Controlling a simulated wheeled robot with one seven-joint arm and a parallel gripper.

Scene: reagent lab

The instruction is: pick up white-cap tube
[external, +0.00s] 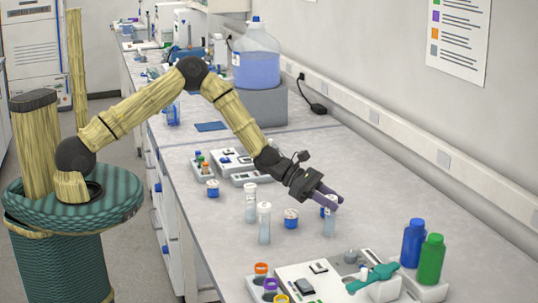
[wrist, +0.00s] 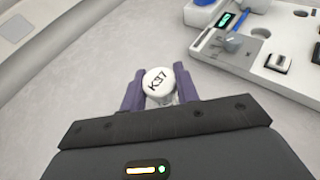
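A white-cap tube (external: 329,224) stands upright on the grey counter, directly under my gripper (external: 328,197) in the external view. The gripper hides the cap in the external view. Two other white-capped tubes, one at the front (external: 264,223) and one behind it (external: 250,203), stand upright to the left.
A blue-labelled jar (external: 291,218) stands just left of the gripper, another (external: 213,188) farther left. A white device (external: 320,285) with a teal tool (external: 372,278) is in front. Blue (external: 413,243) and green (external: 431,260) bottles stand at right. Open counter lies toward the wall.

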